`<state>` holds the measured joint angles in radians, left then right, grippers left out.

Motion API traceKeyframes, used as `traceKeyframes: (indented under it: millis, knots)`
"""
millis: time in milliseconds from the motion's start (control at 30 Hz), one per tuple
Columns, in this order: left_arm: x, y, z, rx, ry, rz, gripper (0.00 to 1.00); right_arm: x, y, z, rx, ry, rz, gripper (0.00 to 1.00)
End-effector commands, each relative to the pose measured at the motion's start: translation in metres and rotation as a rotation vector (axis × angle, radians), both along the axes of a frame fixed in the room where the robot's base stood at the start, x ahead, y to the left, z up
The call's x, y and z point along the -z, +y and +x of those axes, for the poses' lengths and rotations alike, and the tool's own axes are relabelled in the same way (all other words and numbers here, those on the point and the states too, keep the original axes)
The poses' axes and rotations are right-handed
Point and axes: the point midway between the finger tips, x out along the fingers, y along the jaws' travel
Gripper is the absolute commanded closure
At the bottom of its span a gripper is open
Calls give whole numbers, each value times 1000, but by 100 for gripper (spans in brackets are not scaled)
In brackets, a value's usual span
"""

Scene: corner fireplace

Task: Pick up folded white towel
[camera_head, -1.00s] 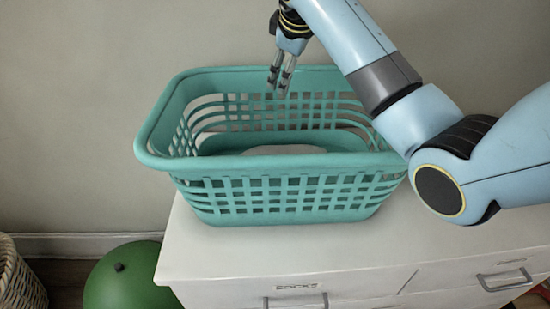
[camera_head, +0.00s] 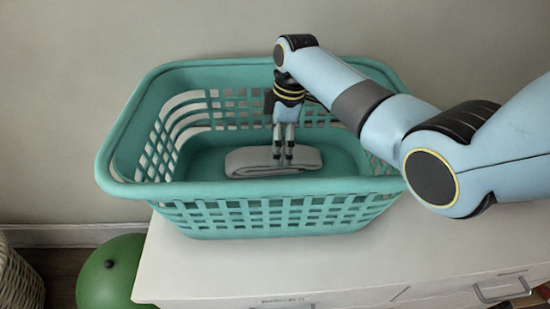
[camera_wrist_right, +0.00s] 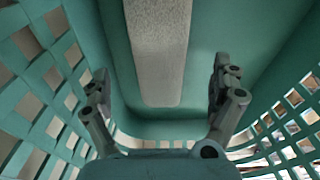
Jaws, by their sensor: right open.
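The folded white towel (camera_head: 245,163) lies flat on the bottom of a teal laundry basket (camera_head: 250,189). In the right wrist view the towel (camera_wrist_right: 158,45) is a long pale strip running away from the basket wall (camera_wrist_right: 30,85). My right gripper (camera_head: 283,160) reaches down into the basket, its fingertips in front of or over the towel's middle; contact cannot be told. In the right wrist view my right gripper (camera_wrist_right: 160,78) is open, with a finger on each side of the towel's line and nothing between them held. My left gripper is not in view.
The basket stands on a white drawer cabinet (camera_head: 290,265). Its slatted walls and rim surround my right gripper. A plain wall (camera_head: 80,80) is behind. A green ball (camera_head: 105,275) and a wicker basket (camera_head: 15,280) are on the floor at left.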

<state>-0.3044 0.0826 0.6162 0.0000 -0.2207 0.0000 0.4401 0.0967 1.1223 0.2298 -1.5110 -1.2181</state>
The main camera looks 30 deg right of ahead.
Motion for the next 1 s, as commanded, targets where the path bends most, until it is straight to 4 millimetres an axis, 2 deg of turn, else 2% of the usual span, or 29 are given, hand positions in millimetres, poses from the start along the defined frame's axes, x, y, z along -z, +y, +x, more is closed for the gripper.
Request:
traceKeyframes:
  millis: [400, 667, 1000]
  knots:
    - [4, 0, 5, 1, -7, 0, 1, 51, 9, 2, 1, -1, 0, 6]
    - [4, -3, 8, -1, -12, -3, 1, 53, 10, 2, 1, -3, -1, 6]
    - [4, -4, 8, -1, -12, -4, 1, 53, 9, 2, 1, -2, -2, 50]
